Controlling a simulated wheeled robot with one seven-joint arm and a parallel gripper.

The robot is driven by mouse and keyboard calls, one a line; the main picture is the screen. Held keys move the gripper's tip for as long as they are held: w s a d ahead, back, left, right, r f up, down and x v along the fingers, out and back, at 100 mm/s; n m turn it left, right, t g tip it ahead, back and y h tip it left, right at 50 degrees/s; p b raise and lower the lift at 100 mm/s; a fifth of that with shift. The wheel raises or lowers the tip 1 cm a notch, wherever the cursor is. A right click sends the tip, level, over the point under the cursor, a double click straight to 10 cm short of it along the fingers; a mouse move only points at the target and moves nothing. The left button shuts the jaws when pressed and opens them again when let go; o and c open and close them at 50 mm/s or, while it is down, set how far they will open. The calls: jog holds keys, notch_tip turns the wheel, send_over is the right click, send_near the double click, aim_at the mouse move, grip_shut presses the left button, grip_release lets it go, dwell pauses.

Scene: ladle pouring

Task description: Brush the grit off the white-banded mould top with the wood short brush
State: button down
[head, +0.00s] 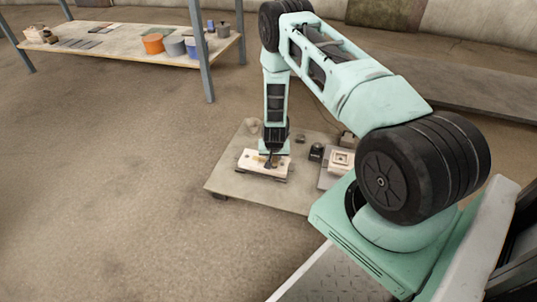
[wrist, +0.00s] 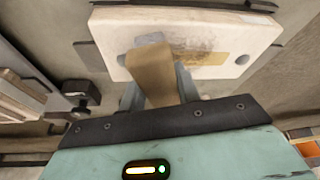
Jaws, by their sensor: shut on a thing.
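The pale mould (head: 250,160) lies flat on the low board below my gripper. In the wrist view its cream top (wrist: 115,30) has round holes near its ends, a dark speckled grit patch (wrist: 190,48) and a tan patch (wrist: 203,59). My gripper (wrist: 158,88) is shut on the wood short brush (wrist: 152,78). The brush reaches over the middle of the mould top, beside the grit. Its far end looks greyish, and I cannot tell whether it touches the surface. In the head view my gripper (head: 271,160) is right above the mould.
The low board (head: 230,180) also bears a second pale mould (head: 341,159) on a grey tray to the right, a small black item (head: 316,152) and a round pale thing (head: 253,126). A shelf table (head: 110,45) with pots stands far back left. The floor left is clear.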

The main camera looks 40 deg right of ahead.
aim_at(258, 158)
jog(key=shift+s+d+f, duration=0.15)
jog(key=shift+s, duration=0.2)
jog(key=shift+s+d+f, duration=0.1)
jog(key=shift+s, duration=0.25)
jog(key=shift+s+a+p, duration=0.3)
jog(key=shift+a+p, duration=0.1)
jog(key=shift+w+a, duration=0.45)
jog(key=shift+w, duration=0.25)
jog(key=shift+w+a, duration=0.45)
jog(key=shift+w, duration=0.25)
jog(key=shift+w+a+r+b, duration=0.1)
jog(key=shift+w+a+b, duration=0.3)
jog(key=shift+w, duration=0.6)
jog(key=shift+w+a+r+b, duration=0.15)
jog(key=shift+w+a, duration=0.45)
jog(key=shift+w, duration=0.4)
